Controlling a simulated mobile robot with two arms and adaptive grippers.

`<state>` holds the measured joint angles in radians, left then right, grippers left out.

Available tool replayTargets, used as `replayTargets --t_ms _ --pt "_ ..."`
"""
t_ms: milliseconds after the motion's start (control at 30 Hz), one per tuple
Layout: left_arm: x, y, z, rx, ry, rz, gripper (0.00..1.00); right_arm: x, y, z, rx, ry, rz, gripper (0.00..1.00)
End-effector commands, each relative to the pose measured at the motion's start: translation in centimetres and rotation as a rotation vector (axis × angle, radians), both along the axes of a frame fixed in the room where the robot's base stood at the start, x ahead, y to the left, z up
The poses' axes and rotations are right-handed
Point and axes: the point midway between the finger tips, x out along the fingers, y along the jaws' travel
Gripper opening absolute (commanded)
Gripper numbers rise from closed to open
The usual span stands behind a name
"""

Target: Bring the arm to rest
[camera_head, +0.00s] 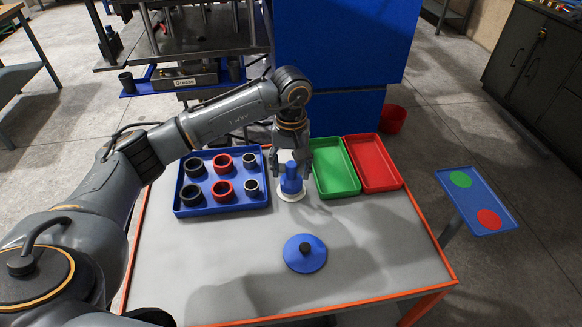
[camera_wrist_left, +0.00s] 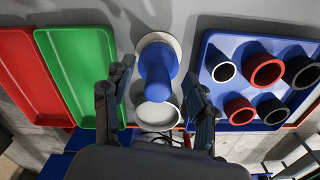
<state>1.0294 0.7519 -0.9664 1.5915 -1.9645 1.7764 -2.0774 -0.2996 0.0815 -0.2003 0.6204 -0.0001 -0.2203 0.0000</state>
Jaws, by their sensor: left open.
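My left arm reaches in from the left over the table (camera_head: 230,290). My left gripper (camera_head: 290,165) points down above a blue peg (camera_head: 291,182) on a white round base. In the left wrist view the open fingers of my left gripper (camera_wrist_left: 155,100) stand on either side of the blue peg (camera_wrist_left: 156,70), with a gap to it. A white ring-like end (camera_wrist_left: 157,115) shows below the blue part, between the fingers. Nothing is clearly held. My right gripper is not in view.
A blue tray (camera_head: 215,209) with several black and red rings lies left of the peg. A green tray (camera_head: 335,168) and a red tray (camera_head: 372,163) lie right. A blue disc with a black knob (camera_head: 305,253) lies in front. The press (camera_head: 190,40) stands behind.

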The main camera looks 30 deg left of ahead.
Motion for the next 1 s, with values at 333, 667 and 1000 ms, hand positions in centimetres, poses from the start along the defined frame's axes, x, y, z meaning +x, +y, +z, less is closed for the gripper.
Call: replayTargets --t_ms 333,667,1000 --pt "0.0 0.0 0.0 0.0 0.0 0.0 0.76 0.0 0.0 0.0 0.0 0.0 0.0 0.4" --pt "0.1 0.0 1.2 0.0 -0.002 0.0 0.76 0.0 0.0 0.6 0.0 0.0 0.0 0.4" --pt "0.0 0.0 2.9 0.0 -0.001 0.001 0.76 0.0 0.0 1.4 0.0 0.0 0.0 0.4"
